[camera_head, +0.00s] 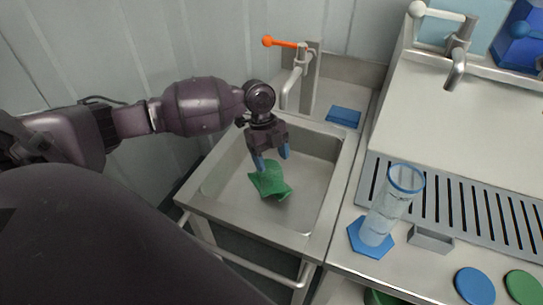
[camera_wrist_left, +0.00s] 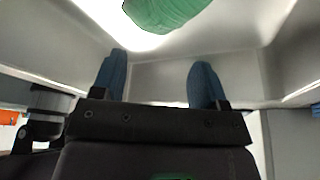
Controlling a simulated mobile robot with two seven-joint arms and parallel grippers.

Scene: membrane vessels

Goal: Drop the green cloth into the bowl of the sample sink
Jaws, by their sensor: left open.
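The green cloth (camera_head: 270,182) is crumpled and shows inside the bowl of the sample sink (camera_head: 313,190), below my left gripper. My left gripper (camera_head: 271,161) is over the bowl, pointing down, with its two blue fingers apart. In the left wrist view the cloth (camera_wrist_left: 165,12) shows at the top edge, beyond the open fingertips (camera_wrist_left: 158,72) and apart from them. The space between the fingers is empty. I cannot tell for certain whether the whole cloth rests on the bowl's floor. My right gripper is not in view.
A tap with an orange lever (camera_head: 284,43) stands behind the bowl, close to my left wrist. A blue pad (camera_head: 343,117) lies on the sink's back ledge. To the right, a clear cylinder (camera_head: 390,205) stands on a blue hexagonal base beside a slotted drain (camera_head: 450,200).

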